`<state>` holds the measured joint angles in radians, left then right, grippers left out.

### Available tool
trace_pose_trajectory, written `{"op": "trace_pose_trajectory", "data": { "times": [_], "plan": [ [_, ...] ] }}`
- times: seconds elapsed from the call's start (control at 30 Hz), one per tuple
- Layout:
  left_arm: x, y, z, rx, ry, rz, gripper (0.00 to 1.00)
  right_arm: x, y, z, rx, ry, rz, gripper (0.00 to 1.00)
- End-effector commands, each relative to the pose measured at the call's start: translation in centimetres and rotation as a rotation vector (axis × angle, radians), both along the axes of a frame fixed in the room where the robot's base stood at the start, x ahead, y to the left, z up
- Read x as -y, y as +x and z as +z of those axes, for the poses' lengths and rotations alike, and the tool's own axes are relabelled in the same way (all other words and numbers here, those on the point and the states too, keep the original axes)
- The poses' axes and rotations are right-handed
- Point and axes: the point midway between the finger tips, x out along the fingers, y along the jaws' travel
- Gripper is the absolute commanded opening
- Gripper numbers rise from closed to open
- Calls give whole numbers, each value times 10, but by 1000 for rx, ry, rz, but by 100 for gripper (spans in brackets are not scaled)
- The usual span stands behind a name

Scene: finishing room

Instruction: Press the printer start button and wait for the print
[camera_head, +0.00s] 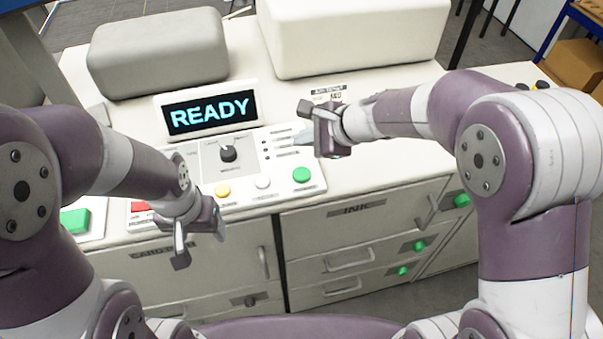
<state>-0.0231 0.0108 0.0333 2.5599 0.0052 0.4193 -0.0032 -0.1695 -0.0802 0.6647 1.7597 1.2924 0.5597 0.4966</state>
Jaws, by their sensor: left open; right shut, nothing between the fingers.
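The printer's display (209,114) reads READY in blue letters. I cannot read which button is labelled start. My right gripper (306,108) is shut and empty, above and just right of the panel, apart from the green button. My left gripper (181,252) is open and empty, in front of the panel's lower left edge.
A grey box-shaped cover (158,55) and a larger white one (350,35) stand behind the panel. A larger green button (75,220) is at the far left. Drawers with handles (348,262) and green buttons are below. The white top right of the panel is mostly clear.

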Motion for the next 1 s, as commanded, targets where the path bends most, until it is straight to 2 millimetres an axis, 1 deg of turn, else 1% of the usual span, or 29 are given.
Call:
{"op": "trace_pose_trajectory", "data": {
  "times": [0.03,0.3,0.4,0.5,0.6,1.0],
  "plan": [
    [0,0,-10,0,0,0,69,0,0,-11,0,0,0,0],
    [0,0,-45,0,0,0,69,0,0,-52,-1,-2,-1,0],
    [0,0,-59,0,0,0,69,0,0,-67,0,-1,-1,0],
    [0,0,-68,0,0,0,69,0,0,-75,0,-1,1,0],
    [0,0,-70,0,0,0,69,0,0,-77,0,-1,1,0],
    [0,0,-68,0,0,0,69,0,0,-75,-1,0,1,0]
  ]
}}
